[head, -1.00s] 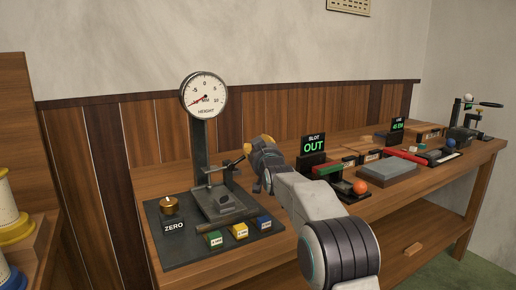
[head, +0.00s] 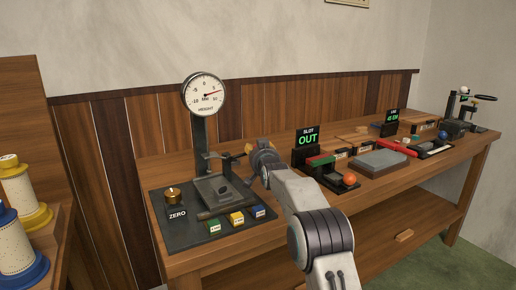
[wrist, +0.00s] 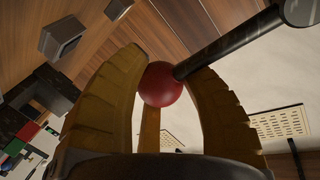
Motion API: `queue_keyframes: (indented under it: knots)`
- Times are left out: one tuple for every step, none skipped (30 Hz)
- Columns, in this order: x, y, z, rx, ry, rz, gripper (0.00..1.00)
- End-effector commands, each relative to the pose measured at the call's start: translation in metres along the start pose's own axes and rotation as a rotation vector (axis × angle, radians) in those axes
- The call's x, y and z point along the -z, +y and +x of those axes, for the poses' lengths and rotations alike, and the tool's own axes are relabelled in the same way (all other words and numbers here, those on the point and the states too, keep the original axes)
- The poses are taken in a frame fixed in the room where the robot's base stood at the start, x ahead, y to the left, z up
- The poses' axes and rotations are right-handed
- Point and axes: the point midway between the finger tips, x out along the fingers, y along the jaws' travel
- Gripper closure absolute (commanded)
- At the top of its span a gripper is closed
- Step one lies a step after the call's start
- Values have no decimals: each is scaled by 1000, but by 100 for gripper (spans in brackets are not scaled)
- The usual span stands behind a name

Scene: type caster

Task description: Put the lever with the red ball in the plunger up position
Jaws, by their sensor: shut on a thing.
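The red ball (wrist: 160,85) sits on the end of a dark lever rod (wrist: 240,45) in the wrist view.
The gauge base (head: 180,232) holds a brass ZERO knob (head: 173,196) and green, yellow and blue blocks (head: 237,218). An orange ball (head: 350,180) and a slot sign reading OUT (head: 307,138) stand to the right. Spools (head: 22,190) stand at far left.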

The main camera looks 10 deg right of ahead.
Motion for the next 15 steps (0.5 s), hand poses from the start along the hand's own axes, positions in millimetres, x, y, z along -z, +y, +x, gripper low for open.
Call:
queue_keyframes:
  knots:
    - [-5,2,1,-4,-11,-1,99]
    - [-5,2,1,-4,-12,-1,99]
    - [-6,2,1,-4,-12,-2,99]
    - [-6,2,1,-4,-12,-2,99]
    - [-6,2,1,-5,-13,-2,99]
    - [-6,2,1,-5,-13,-3,99]
    - [-6,2,1,-5,-13,-3,99]
    - [-6,2,1,-5,-14,-3,60]
    - [-6,2,1,-5,-14,-3,56]
    - [-6,2,1,-4,-13,-4,53]
    - [-6,1,1,-4,-13,-4,51]
    - [-5,1,1,-4,-12,-4,47]
    - [-5,1,1,-3,-11,-3,44]
    - [-5,1,1,-3,-10,-3,42]
    - [-4,1,0,-3,-9,-3,38]
